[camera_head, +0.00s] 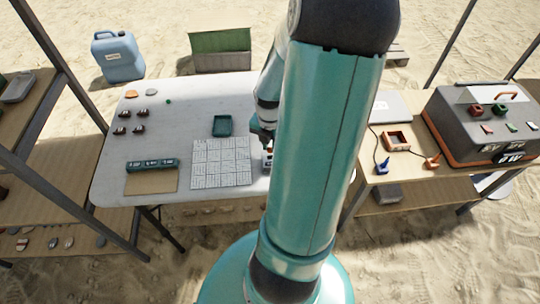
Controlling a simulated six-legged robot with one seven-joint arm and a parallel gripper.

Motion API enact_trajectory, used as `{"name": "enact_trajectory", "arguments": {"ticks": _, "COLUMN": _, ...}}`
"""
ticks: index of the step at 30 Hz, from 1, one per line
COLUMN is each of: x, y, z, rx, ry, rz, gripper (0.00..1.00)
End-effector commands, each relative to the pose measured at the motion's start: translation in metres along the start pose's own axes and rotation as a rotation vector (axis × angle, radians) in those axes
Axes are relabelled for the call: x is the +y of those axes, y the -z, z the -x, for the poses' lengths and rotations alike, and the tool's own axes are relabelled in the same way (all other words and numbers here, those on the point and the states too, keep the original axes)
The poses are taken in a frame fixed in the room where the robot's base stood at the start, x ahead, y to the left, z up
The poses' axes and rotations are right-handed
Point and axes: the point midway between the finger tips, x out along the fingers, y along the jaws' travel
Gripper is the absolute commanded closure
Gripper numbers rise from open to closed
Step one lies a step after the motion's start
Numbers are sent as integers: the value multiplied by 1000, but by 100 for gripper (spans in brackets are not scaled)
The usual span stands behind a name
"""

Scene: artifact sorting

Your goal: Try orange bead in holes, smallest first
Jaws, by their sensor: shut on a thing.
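My gripper (266,143) points down over the right part of the white table (190,88), just past the right edge of a white grid sheet (222,165). It is shut, and a small orange spot, seemingly the orange bead (267,153), shows at its fingertips. A small pale block (267,163) shows directly below the fingertips, partly hidden by my arm. It may be the piece with the holes; I cannot make out holes in it. Whether the bead touches this block is too small to tell.
A dark green tray (222,125) stands behind the sheet. A green compartment strip (152,165) and brown board (150,183) lie front left, with several small dark pieces (124,114) behind. A side table (415,172) with a dark case (480,120) stands right.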

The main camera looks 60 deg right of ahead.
Motion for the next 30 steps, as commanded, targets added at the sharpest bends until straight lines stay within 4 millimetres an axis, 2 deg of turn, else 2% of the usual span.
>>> {"name": "enact_trajectory", "arguments": {"ticks": 16, "x": 0, "y": 0, "z": 24, "rx": -1, "ry": 0, "rz": -1, "gripper": 95}}
{"name": "enact_trajectory", "arguments": {"ticks": 30, "x": 0, "y": -1, "z": 26, "rx": 0, "ry": 0, "rz": -6, "gripper": 95}}
